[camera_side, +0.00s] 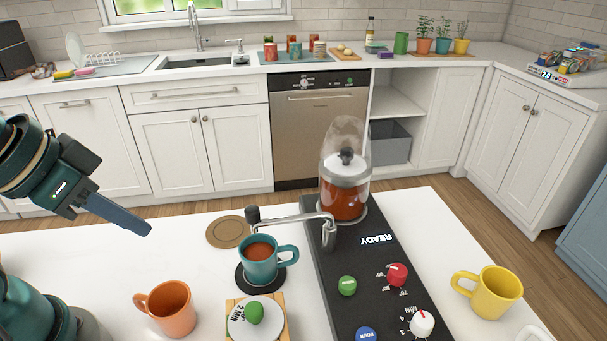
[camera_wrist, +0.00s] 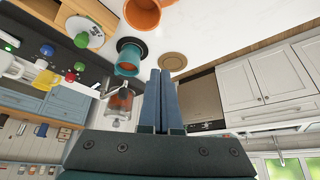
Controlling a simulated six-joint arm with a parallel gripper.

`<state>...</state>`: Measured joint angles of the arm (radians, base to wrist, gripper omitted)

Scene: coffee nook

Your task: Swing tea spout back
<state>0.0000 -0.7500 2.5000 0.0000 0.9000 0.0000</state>
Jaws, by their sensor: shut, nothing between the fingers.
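The tea spout (camera_side: 290,220) is a metal arm reaching left from the black tea machine (camera_side: 372,285). Its dark-tipped end (camera_side: 253,215) is just above and behind a teal mug (camera_side: 262,262). The mug holds reddish-brown tea and stands on a black round coaster. A glass-domed tea vessel (camera_side: 345,190) with dark red liquid stands at the machine's far end. My gripper (camera_side: 146,230) is shut and empty, in the air to the left of the mug and spout. In the wrist view its closed fingers (camera_wrist: 162,75) point toward the counter, with the teal mug (camera_wrist: 130,55) beyond them to the left.
An orange mug (camera_side: 170,309) stands at the front left. A green-knobbed timer (camera_side: 255,315) sits on a wooden board in front of the teal mug. A brown round coaster (camera_side: 228,231) lies empty behind it. A yellow mug (camera_side: 492,294) stands right of the machine.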

